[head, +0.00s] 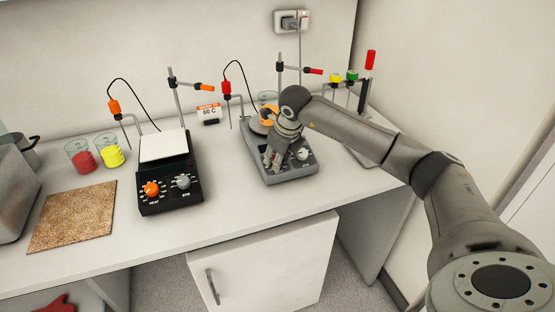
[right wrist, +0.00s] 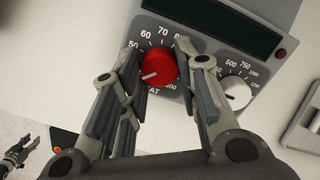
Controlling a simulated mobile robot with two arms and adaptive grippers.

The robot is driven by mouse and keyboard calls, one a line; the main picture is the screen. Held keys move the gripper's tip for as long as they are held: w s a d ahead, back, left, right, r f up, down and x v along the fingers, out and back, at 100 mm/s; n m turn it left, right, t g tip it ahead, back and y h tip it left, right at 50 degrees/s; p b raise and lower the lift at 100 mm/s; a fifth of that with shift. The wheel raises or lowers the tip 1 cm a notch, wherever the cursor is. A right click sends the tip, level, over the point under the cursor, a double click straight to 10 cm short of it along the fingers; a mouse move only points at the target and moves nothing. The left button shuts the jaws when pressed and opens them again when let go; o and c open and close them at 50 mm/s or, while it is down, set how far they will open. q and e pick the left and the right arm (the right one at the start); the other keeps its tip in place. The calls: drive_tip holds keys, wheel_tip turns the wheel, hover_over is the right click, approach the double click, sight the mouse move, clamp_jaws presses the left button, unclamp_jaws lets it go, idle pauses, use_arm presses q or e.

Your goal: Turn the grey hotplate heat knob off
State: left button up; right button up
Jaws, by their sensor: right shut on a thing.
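The grey hotplate (head: 292,174) stands on the bench, with a beaker of orange liquid (head: 268,113) at its rear. Its red heat knob (right wrist: 160,67) shows in the right wrist view. The knob's white pointer line points to the lower left, below the 50 mark; the scale there is partly hidden by a finger. My right gripper (head: 272,160) is over the hotplate's front left, its fingers shut on either side of the red knob, which it hides in the head view. The white stir knob (right wrist: 237,93) sits to the right, outside the fingers. My left gripper (right wrist: 20,151) appears small at the lower left of the wrist view.
A black hotplate (head: 170,205) with an orange heat knob stands to the left. A 60 C sign (head: 209,113) stands between the hotplates. Beakers with red (head: 83,160) and yellow (head: 112,156) contents and a cork mat (head: 75,216) are further left. A rack (head: 366,142) is at right.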

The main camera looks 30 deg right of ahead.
drive_tip(key=shift+n, duration=0.3)
drive_tip(key=o, duration=1)
drive_tip(key=v, duration=1.2)
